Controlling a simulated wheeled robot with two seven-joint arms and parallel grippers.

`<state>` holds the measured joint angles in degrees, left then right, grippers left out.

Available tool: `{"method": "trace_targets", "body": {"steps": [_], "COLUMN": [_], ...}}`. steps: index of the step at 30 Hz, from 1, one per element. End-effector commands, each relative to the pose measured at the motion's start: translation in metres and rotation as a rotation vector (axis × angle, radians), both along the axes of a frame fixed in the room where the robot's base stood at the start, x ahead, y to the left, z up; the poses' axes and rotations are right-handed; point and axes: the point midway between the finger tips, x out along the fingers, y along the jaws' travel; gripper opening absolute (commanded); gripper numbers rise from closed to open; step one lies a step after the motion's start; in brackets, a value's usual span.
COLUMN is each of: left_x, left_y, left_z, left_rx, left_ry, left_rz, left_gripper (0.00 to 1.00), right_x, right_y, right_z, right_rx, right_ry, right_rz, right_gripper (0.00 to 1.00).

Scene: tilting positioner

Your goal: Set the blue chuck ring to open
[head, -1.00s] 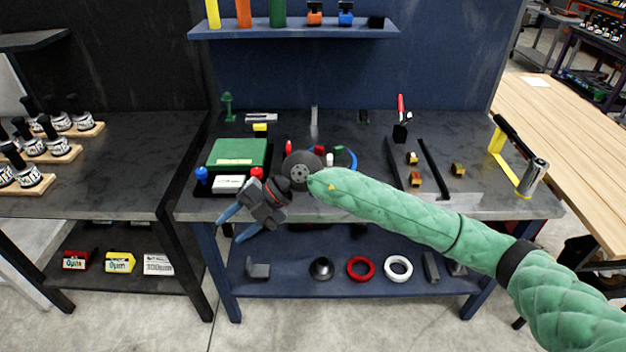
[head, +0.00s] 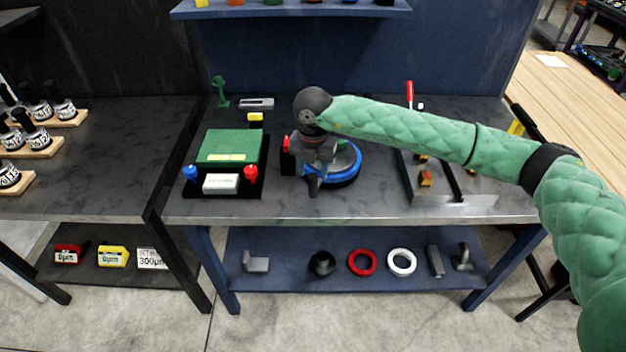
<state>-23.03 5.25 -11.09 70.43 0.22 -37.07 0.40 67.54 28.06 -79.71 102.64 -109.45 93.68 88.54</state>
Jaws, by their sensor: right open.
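The blue chuck ring (head: 347,179) sits low on the round positioner at the middle of the workbench. Its left part is hidden behind my gripper, and a green part shows inside it near the back. My right gripper (head: 314,188) points down at the ring's left front edge. It is open; its fingers are dark and small, and I cannot tell whether they touch the ring. My left gripper is out of view.
A green-topped box (head: 228,146) with blue and red knobs stands left of the positioner. A small red-topped part (head: 286,145) stands close on the gripper's left. Dark rails (head: 440,172) with yellow blocks lie to the right. A shelf (head: 290,10) hangs above the back.

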Motion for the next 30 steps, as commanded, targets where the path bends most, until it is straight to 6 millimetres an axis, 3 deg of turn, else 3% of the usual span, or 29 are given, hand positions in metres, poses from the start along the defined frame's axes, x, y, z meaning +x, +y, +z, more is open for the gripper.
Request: {"method": "trace_targets", "body": {"steps": [15, 26, 30], "left_x": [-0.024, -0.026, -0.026], "left_y": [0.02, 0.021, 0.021], "left_z": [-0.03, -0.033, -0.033], "left_rx": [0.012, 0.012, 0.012], "left_ry": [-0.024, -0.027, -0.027], "left_rz": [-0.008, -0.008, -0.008], "left_gripper": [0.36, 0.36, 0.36], "right_x": [0.0, 0.0, 0.0], "right_y": [0.0, 0.0, 0.0], "right_z": [-0.052, -0.058, -0.057], "right_rx": [0.001, 0.002, 0.002], "right_ry": [0.001, 0.0, 0.0], "right_rz": [0.001, 0.002, 0.002], "right_gripper": [0.45, 0.45, 0.21]}}
